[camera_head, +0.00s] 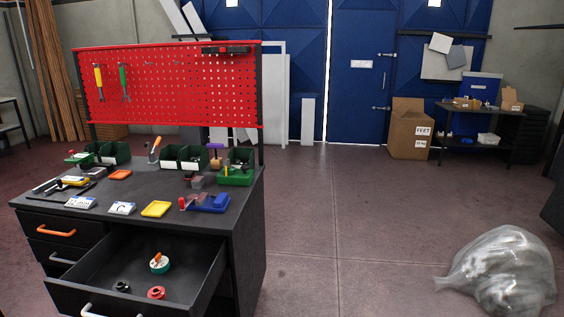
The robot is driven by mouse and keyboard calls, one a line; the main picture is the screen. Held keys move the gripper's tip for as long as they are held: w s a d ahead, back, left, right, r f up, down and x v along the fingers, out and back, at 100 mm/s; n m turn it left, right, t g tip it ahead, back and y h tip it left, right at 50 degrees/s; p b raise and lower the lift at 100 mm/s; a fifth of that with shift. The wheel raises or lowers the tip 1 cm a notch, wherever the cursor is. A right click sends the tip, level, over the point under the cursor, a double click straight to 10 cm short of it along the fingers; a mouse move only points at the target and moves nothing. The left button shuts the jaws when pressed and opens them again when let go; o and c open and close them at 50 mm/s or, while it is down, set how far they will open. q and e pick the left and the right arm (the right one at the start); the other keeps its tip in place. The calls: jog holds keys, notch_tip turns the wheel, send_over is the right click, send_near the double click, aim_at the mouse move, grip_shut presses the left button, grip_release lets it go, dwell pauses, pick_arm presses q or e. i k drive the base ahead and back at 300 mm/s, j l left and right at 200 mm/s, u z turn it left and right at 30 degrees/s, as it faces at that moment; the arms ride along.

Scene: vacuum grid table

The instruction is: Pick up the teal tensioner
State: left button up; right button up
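A round teal piece (159,268), which looks like the teal tensioner, lies in the open drawer (205,290) of the dark workbench. It has a whitish top with an orange part sticking up. A red ring-like part (156,293) and a small black part (122,286) lie in front of it in the same drawer. Neither of my grippers shows in the head view.
The bench top (150,184) holds a yellow tray (156,209), a blue tool with a red handle (212,202), green bins (183,158) and several small items. A red pegboard (170,85) stands at its back. The floor (370,220) to the right is clear up to a plastic bag (503,275).

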aim_at(162, 267)
jog(key=u, duration=1.25)
jog(key=l, duration=0.1)
